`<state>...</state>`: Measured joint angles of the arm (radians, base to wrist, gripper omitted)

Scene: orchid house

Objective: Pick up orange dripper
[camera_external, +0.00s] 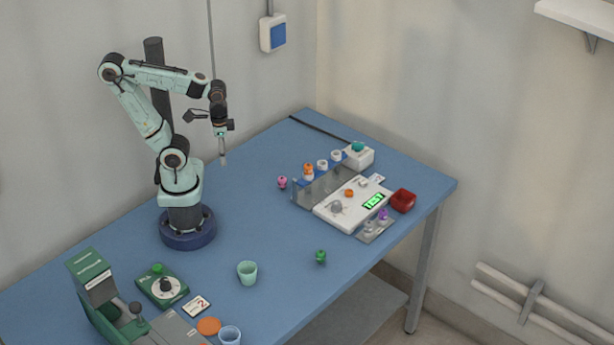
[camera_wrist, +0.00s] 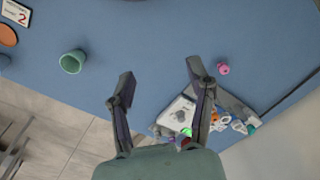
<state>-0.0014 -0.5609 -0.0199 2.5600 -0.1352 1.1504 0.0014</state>
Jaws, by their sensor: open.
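An orange-topped dripper (camera_external: 308,170) stands in a grey rack (camera_external: 327,184) at the back of the table, at the left of a row with white-topped ones. It also shows in the wrist view (camera_wrist: 215,116), partly cut off by my right finger. A second, small orange piece (camera_external: 349,193) lies on the white scale; I cannot tell what it is. My gripper (camera_external: 222,160) hangs high above the table, well left of the rack. In the wrist view my gripper (camera_wrist: 160,71) has its fingers wide apart, with nothing between them.
A pink dripper (camera_external: 282,183) stands just left of the rack. A green dripper (camera_external: 320,257) and a green cup (camera_external: 247,273) stand nearer the front. The table's middle is clear.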

